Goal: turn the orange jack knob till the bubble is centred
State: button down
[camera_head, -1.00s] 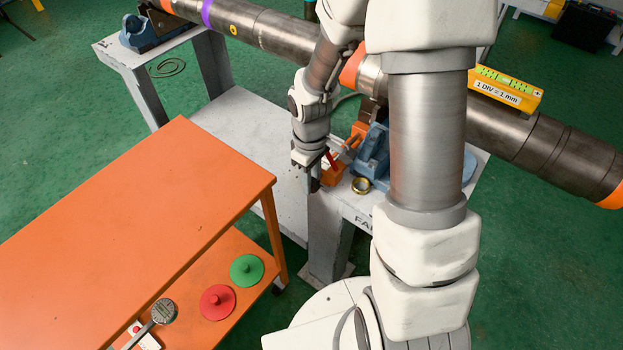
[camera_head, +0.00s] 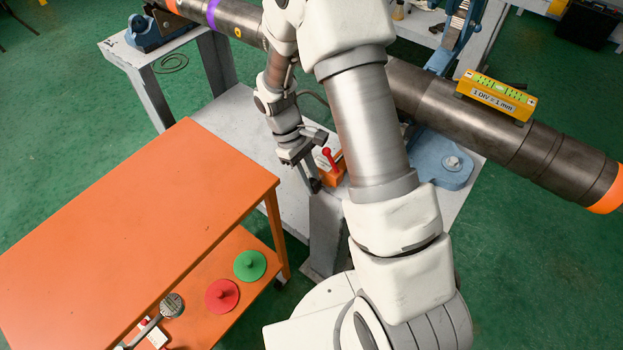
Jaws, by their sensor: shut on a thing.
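The yellow level (camera_head: 497,94) with green vials sits on top of the steel pipe (camera_head: 435,98) at the right. Its label reads "1 DIV = 1 mm"; the bubble's exact place is too small to tell. An orange block with a red ball-ended lever (camera_head: 328,160) stands on the grey bench, partly behind my arm. My gripper (camera_head: 313,181) points down at the left side of this block, shut on what seems to be the orange jack knob. The fingertips and the knob are small, dark and largely hidden.
An orange cart (camera_head: 130,235) stands at the left front; its lower shelf holds a green disc (camera_head: 250,265), a red disc (camera_head: 222,295) and a dial gauge (camera_head: 172,305). The grey bench (camera_head: 240,125) is behind my gripper. A blue vise (camera_head: 145,32) stands far left.

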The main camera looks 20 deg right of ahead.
jog(key=c, duration=0.7)
grip_release()
jog(key=p+v, duration=0.3)
jog(key=v, duration=1.4)
jog(key=shift+w+r, duration=0.15)
jog(key=s+d+r+m+t+y+p, duration=0.15)
jog(key=s+r, duration=0.25)
jog(key=r, duration=0.5)
jog(key=s+d+r+m+t+p, duration=0.1)
jog(key=s+r+m+t+p, duration=0.2)
jog(key=r, duration=0.5)
jog(key=s+d+r+m+t+p, duration=0.1)
jog(key=s+r+t+p, duration=0.1)
jog(key=s+r, duration=0.2)
jog(key=s+d+r+m+t+y+p, duration=0.1)
jog(key=s+r+t+p, duration=0.1)
jog(key=s+r, duration=0.3)
jog(key=shift+s+m+t, duration=0.35)
jog(key=shift+s+t, duration=0.1)
jog(key=shift+s, duration=1.7)
